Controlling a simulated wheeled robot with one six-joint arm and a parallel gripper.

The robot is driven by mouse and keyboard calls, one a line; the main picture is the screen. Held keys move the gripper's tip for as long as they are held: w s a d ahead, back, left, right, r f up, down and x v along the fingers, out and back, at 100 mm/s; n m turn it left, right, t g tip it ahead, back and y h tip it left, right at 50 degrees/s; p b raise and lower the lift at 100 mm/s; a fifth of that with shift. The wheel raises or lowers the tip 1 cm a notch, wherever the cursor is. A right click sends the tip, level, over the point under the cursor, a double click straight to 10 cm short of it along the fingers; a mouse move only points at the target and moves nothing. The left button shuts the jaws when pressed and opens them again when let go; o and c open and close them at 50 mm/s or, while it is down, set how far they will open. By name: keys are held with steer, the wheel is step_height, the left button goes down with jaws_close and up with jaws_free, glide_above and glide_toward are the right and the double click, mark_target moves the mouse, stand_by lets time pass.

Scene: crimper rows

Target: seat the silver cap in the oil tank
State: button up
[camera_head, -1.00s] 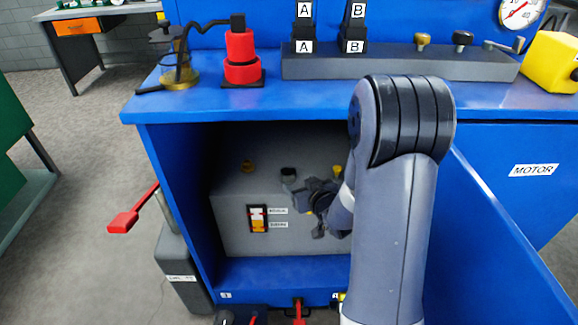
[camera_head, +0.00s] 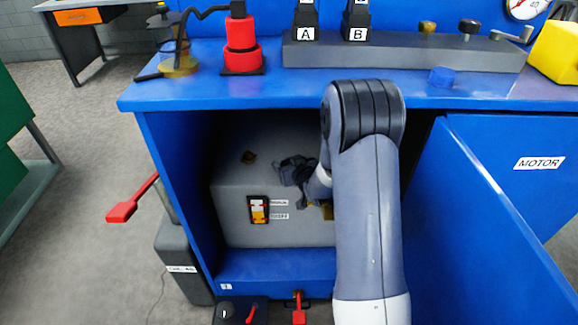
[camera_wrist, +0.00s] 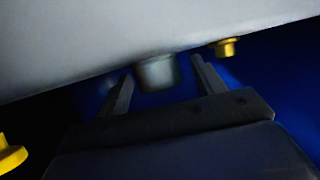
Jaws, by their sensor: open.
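The oil tank is the grey box (camera_head: 228,205) inside the open blue cabinet, and its pale surface (camera_wrist: 60,50) fills the top of the wrist view. In the wrist view a dull grey, blurred cylinder, which looks like the silver cap (camera_wrist: 157,75), stands against the tank. I cannot tell how deep it sits. My gripper (camera_wrist: 162,68) is open, with one finger on each side of the cap and visible gaps between. In the head view my gripper (camera_head: 290,170) is over the tank top and hides the cap.
Cabinet walls and the open door (camera_head: 490,230) bound the space. A switch (camera_head: 258,209) is on the tank front.

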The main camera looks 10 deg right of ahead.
steer(key=shift+w, duration=0.1)
steer(key=shift+c, duration=0.2)
steer(key=c, duration=1)
